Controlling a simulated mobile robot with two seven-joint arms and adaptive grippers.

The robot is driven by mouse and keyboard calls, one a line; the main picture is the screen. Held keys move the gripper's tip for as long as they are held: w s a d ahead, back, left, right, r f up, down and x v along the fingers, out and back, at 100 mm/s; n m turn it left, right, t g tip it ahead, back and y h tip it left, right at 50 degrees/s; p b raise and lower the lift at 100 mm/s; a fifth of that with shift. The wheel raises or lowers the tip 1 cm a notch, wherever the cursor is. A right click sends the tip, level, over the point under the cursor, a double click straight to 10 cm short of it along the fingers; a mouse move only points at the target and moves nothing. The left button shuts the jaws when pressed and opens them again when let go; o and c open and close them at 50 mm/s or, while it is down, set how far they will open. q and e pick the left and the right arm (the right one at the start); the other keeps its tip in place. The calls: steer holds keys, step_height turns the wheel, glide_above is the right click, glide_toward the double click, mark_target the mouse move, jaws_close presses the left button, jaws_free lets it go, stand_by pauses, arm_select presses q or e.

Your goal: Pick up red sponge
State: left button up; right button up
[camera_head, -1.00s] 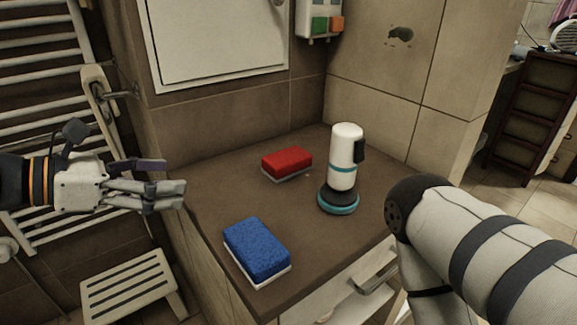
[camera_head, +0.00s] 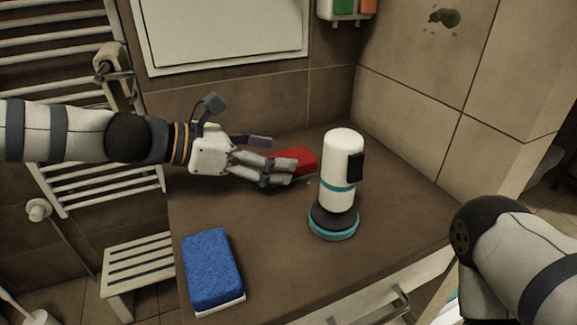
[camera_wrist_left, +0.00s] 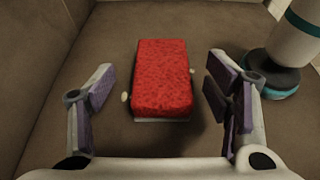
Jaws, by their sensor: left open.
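The red sponge (camera_head: 297,158) lies on the brown counter (camera_head: 290,250), partly hidden behind my left gripper's fingers in the head view. My left gripper (camera_head: 278,158) is open, just at the sponge's near left side. In the left wrist view the red sponge (camera_wrist_left: 163,78) lies between and ahead of the open fingers of the gripper (camera_wrist_left: 160,100), with a gap on each side. Its white underside shows at the near edge. My right gripper is out of view; only part of my right arm shows at the lower right.
A white and teal bottle-like device (camera_head: 338,180) stands just right of the red sponge, close to the left gripper's fingertips. A blue sponge (camera_head: 212,268) lies at the counter's front left. The counter's middle front is clear. A tiled wall bounds the back.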

mark_target(291, 156)
arm_select(q)
steer(key=x, duration=0.4)
steer(key=shift+d+r, duration=0.1)
steer(key=shift+d, duration=0.1)
steer(key=shift+s, duration=0.1)
steer(key=c, duration=0.8)
steer(key=shift+c, duration=0.2)
